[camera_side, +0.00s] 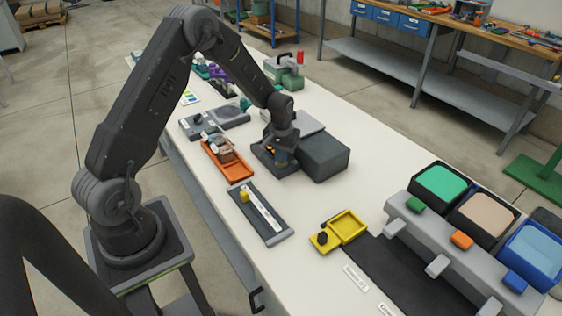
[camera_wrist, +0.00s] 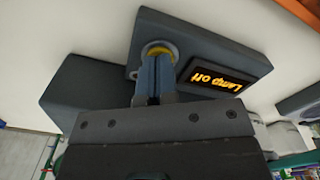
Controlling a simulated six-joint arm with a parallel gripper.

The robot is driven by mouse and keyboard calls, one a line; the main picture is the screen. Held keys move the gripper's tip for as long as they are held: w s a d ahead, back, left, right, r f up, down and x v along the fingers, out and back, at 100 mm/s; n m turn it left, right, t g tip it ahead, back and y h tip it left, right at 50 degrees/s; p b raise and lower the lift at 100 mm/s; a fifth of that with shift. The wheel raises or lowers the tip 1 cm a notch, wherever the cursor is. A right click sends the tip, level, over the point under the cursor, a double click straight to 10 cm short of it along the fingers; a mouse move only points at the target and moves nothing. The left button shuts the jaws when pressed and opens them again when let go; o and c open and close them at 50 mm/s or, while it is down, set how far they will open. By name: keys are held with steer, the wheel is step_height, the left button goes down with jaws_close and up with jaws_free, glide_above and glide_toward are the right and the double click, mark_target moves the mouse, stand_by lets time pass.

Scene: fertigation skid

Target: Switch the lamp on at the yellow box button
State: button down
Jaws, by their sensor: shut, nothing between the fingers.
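The dark grey button box (camera_wrist: 205,35) shows upside down in the wrist view, with a lit amber display (camera_wrist: 228,79) that reads "Lamp off". Its round button with a yellow rim (camera_wrist: 158,48) is partly hidden behind my fingertips. My gripper (camera_wrist: 157,58) is shut and empty, its tips right at the button; I cannot tell whether they touch it. In the side view my gripper (camera_side: 282,160) points down over the low button box (camera_side: 263,157), hiding much of it.
A larger dark grey block (camera_side: 325,157) stands close to the right of the button box. An orange tray (camera_side: 232,170) with items is to the left. A slider panel (camera_side: 262,215) and a yellow tray (camera_side: 350,226) lie nearer. White table lies bare between them.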

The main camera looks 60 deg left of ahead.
steer(key=shift+f, duration=0.25)
steer(key=shift+r, duration=3.55)
